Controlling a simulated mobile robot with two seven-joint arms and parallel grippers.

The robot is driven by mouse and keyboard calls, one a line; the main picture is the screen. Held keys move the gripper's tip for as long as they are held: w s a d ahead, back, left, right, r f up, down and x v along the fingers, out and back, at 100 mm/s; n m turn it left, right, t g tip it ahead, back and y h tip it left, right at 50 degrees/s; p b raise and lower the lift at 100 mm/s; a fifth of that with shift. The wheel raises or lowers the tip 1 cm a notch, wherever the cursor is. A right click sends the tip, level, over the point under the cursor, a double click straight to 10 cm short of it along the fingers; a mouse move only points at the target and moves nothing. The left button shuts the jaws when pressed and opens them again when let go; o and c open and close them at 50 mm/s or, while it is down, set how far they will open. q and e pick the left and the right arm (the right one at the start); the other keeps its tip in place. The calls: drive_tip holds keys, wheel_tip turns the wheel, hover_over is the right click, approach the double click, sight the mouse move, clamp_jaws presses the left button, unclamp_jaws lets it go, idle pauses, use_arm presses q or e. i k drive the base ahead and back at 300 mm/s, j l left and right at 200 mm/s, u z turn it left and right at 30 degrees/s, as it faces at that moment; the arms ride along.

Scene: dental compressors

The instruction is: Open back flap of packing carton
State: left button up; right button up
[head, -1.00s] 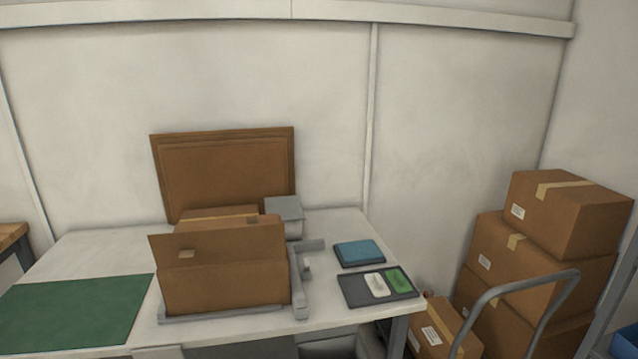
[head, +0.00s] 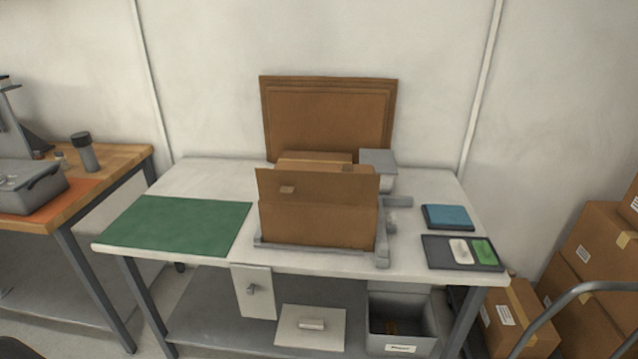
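The packing carton (head: 318,222) stands upright in a grey frame (head: 383,245) on the white table. Its front flap (head: 310,183) stands up toward me, with a small tab on it. Behind it a second brown panel (head: 315,158), which looks like the back flap, shows just above the front flap's top edge. The front flap hides most of it and the inside of the carton, so I cannot tell how far it is open. Neither of my grippers is in view.
Flat brown cardboard sheets (head: 328,115) lean on the wall behind the carton. A grey box-like device (head: 378,166) stands behind right. A green mat (head: 178,225) lies left. A blue pad (head: 447,217) and a dark tray (head: 440,254) lie right. Stacked cartons (head: 598,245) and a cart handle are far right.

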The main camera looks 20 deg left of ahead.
sight(360, 169)
drive_tip(key=i+l+z, duration=0.3)
drive_tip(key=i, duration=0.15)
drive_tip(key=i+l+z, duration=0.3)
drive_tip(key=i, duration=0.2)
drive_tip(key=j, duration=0.1)
